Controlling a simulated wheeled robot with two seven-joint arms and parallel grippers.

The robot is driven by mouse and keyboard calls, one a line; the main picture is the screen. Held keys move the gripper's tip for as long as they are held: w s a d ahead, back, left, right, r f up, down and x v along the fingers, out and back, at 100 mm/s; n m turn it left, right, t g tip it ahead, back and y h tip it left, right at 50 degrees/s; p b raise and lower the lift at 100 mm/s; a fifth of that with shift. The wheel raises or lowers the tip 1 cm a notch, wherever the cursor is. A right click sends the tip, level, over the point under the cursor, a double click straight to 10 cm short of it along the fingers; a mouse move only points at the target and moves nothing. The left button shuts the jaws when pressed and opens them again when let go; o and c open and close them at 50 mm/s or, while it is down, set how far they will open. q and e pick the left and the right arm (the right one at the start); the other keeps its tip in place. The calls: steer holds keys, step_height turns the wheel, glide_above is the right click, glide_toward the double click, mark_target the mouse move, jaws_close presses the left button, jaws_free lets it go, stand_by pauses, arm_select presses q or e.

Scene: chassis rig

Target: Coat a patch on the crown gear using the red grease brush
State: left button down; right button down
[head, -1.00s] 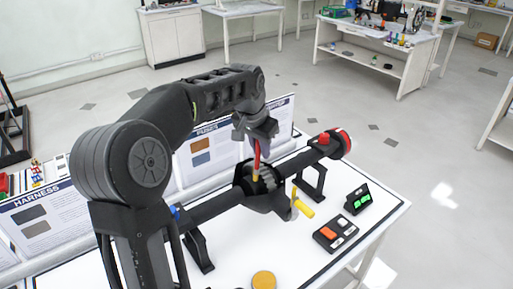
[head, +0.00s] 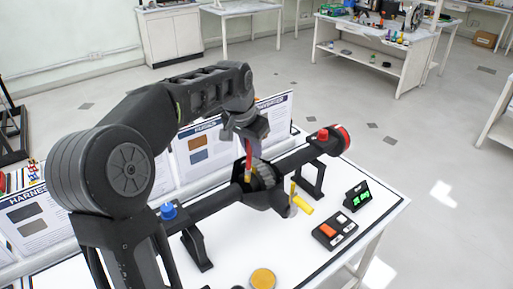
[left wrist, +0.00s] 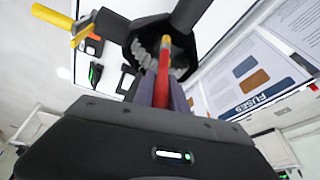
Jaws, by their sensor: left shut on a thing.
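The crown gear (head: 264,176) is a grey toothed ring in the dark housing at the middle of the axle (head: 215,203). In the left wrist view its teeth (left wrist: 147,55) show inside the round opening. My left gripper (head: 248,137) is above the housing, shut on the red grease brush (head: 249,158), which points down. The brush also shows in the left wrist view (left wrist: 162,85), its yellowish tip (left wrist: 166,42) at the gear opening. The tip is at the gear's left side in the head view; I cannot tell whether it touches the teeth. My right gripper is out of view.
A yellow disc (head: 263,279) lies in front. Printed panels (head: 200,150) stand behind the axle.

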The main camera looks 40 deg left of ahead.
arm_select(q)
steer(key=shift+s, duration=0.1)
steer(key=shift+s+a+f+b, duration=0.1)
steer(key=shift+s+a+b, duration=0.15)
steer(key=shift+s, duration=0.2)
steer(key=shift+s+a+b, duration=0.1)
steer(key=shift+s+b, duration=0.15)
steer(key=shift+s, duration=0.15)
steer(key=shift+s+a, duration=0.1)
steer(key=shift+s, duration=0.3)
steer(key=shift+w+a, duration=0.1)
steer(key=shift+a, duration=0.25)
steer(key=shift+w, duration=0.1)
